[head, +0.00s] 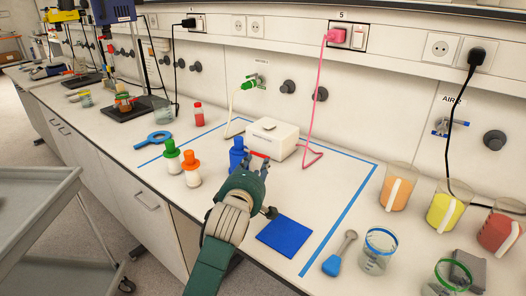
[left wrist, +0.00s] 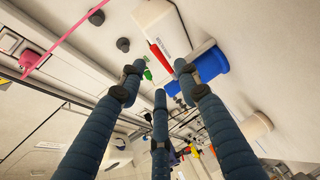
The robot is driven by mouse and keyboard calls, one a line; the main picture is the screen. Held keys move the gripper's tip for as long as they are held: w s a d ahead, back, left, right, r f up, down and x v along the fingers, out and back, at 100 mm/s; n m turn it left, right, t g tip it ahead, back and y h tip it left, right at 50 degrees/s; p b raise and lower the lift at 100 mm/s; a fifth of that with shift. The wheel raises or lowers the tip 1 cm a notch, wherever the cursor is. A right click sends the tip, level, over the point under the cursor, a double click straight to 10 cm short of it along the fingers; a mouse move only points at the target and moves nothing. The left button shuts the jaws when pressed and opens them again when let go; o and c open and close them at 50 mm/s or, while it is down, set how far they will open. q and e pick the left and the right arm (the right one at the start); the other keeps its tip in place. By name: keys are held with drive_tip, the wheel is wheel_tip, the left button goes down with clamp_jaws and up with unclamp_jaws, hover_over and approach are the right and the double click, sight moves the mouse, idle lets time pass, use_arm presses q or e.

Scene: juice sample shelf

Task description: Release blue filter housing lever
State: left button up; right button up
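The blue filter housing (head: 237,152) stands upright on the bench beside a white box (head: 272,138). In the left wrist view the blue housing (left wrist: 207,69) is beyond the fingertips, partly covered by the right-hand finger. A red strip (left wrist: 160,57) shows beside the white box there; I cannot tell whether it is the lever. My left gripper (head: 258,167) is just in front of the housing and box, its fingers partly hidden by its green and grey body. In the left wrist view its three fingers (left wrist: 157,78) are spread, with nothing held between them. My right gripper is out of view.
Bottles with green (head: 170,149) and orange (head: 190,163) caps stand left of the housing. A blue mat (head: 285,236) lies right of my gripper. Beakers (head: 397,187) line the right.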

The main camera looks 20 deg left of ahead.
sight(261, 155)
use_arm(q)
drive_tip(key=p+x, duration=0.1)
drive_tip(key=x, duration=0.6)
drive_tip(key=shift+w+a+r, duration=0.1)
drive_tip(key=shift+w, duration=0.15)
drive_tip(key=shift+x, duration=0.85)
clamp_jaws()
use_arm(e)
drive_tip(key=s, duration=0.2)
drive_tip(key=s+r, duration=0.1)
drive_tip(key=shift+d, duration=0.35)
